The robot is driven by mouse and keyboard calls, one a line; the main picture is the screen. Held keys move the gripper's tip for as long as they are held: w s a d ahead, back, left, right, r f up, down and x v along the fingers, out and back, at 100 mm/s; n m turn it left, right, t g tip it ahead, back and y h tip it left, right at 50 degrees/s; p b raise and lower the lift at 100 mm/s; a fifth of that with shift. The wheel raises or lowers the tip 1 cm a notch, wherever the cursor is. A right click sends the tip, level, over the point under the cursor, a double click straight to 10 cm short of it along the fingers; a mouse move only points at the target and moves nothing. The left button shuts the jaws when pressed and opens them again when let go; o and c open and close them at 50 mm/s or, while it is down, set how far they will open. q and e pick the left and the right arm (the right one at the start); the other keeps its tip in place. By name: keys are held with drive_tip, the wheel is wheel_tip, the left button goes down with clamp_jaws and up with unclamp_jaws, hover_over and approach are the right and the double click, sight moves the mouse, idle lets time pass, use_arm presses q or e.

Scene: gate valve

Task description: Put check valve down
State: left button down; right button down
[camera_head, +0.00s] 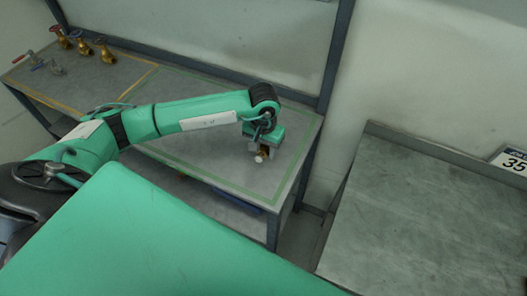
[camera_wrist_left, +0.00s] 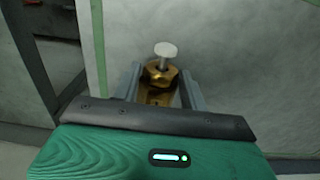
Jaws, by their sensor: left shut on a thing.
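My left gripper (camera_head: 262,150) is over the right part of the grey workbench (camera_head: 210,165), inside the green outline. It is shut on a brass check valve (camera_wrist_left: 160,74), which shows between its two fingers in the left wrist view, with a pale round disc on top. In the head view only a pale tip and a little brass of the valve (camera_head: 259,158) show below the gripper. I cannot tell whether the valve touches the bench. My right gripper is not in view.
Several valves, some brass with red handles (camera_head: 62,38), stand at the bench's far left. A yellow line (camera_head: 135,84) divides the bench top. A second, empty grey table (camera_head: 425,215) stands at right, beside a sign reading 35 (camera_head: 512,162). The green-outlined area around the gripper is clear.

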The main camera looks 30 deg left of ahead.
use_arm(q)
wheel_tip(320, 180, down, 2)
drive_tip(key=shift+f+p, duration=0.2)
drive_tip(key=shift+p, duration=0.2)
drive_tip(key=shift+f, duration=0.3)
drive_tip(key=c, duration=1.2)
unclamp_jaws()
drive_tip(key=shift+f, duration=0.1)
drive_tip(key=o, duration=0.4)
drive_tip(key=shift+o, duration=0.2)
